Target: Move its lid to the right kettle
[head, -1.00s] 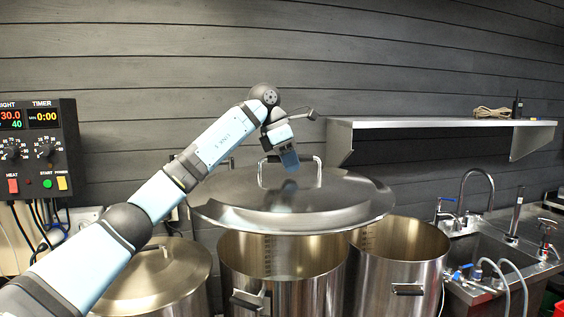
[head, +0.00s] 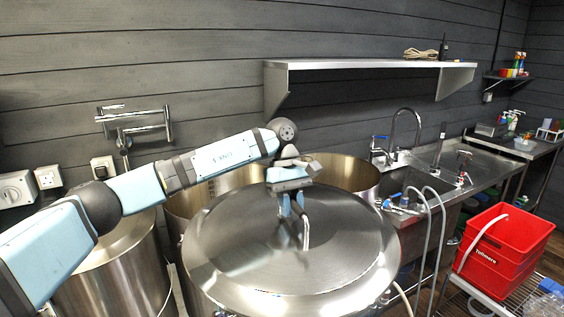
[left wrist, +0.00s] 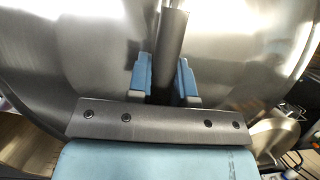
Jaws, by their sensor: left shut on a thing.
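The large round steel lid (head: 240,250) is held level in the middle of the head view. My left gripper (head: 290,203) is shut on the lid's upright handle (head: 306,232). In the left wrist view the blue fingers (left wrist: 164,80) sit either side of the handle bar (left wrist: 172,40), with the lid (left wrist: 75,60) filling the background. The right kettle (head: 352,172) is open, its far rim and inner wall showing behind the lid. The middle kettle (head: 185,205) is also open and partly hidden by the lid and my arm. My right gripper is out of view.
A lidded kettle (head: 110,275) stands at the left. A wall shelf (head: 365,64) hangs above the kettles. A sink (head: 420,185) with taps and hoses is right of the right kettle. A red crate (head: 505,250) stands on a wire rack at the lower right.

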